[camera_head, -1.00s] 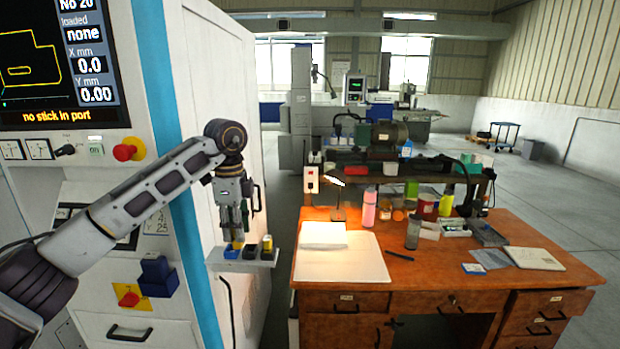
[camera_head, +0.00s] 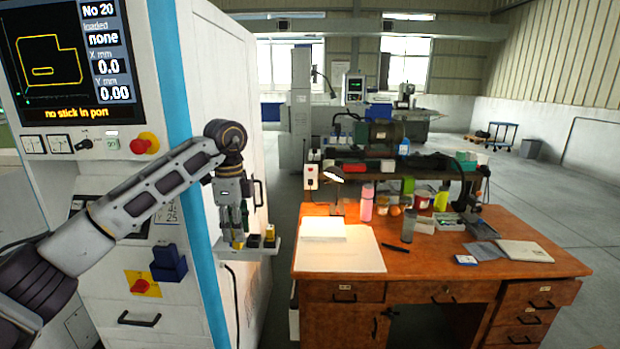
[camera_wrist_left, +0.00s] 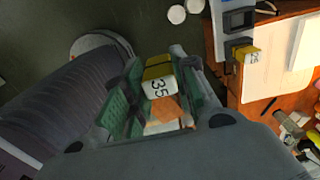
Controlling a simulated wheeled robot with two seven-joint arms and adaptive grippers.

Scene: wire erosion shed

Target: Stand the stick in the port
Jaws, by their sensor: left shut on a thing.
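My left gripper (camera_head: 237,234) points down by the left end of the small white shelf (camera_head: 258,253) on the machine's side. It is shut on the stick (camera_wrist_left: 158,85), which in the left wrist view is yellow with a pale face marked 35. In the head view only its yellow lower tip (camera_head: 238,244) shows between the fingers. The machine's screen (camera_head: 73,62) reads "no stick in port" and "loaded none". A dark blue stepped block (camera_head: 168,263) is on the machine front; I cannot tell whether it is the port. My right gripper is out of view.
A yellow-topped stick (camera_head: 269,232) stands in a dark holder on the shelf. A red emergency button (camera_head: 144,143) and a red knob (camera_head: 140,286) project from the machine front. A wooden desk (camera_head: 440,285) with bottles and papers stands to the right.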

